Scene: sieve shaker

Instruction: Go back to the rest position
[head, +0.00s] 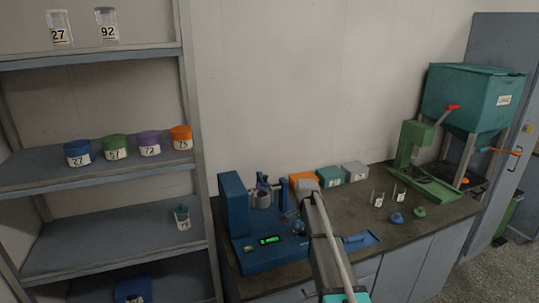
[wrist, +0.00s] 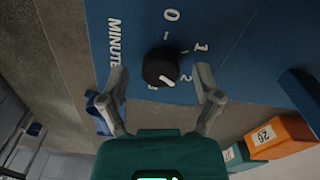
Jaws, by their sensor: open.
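My gripper (wrist: 160,72) is open, its two fingers spread to either side of a black knob (wrist: 157,62) in the wrist view. The fingers look apart from the knob. The knob sits on a blue panel marked 0, 1, 2, 3 and MINUTES, and its white pointer lies between 2 and 3. In the head view my arm reaches over the bench to the blue sieve shaker (head: 233,208), which has a lit green display (head: 269,240). My gripper is near the shaker's right side there, its fingers too small to make out.
The bench (head: 335,215) also holds orange (head: 302,182), teal (head: 331,177) and grey (head: 354,171) boxes behind my arm. A green press (head: 416,145) and a teal hopper (head: 470,100) stand at the right. A shelf (head: 100,178) with lidded jars is at left.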

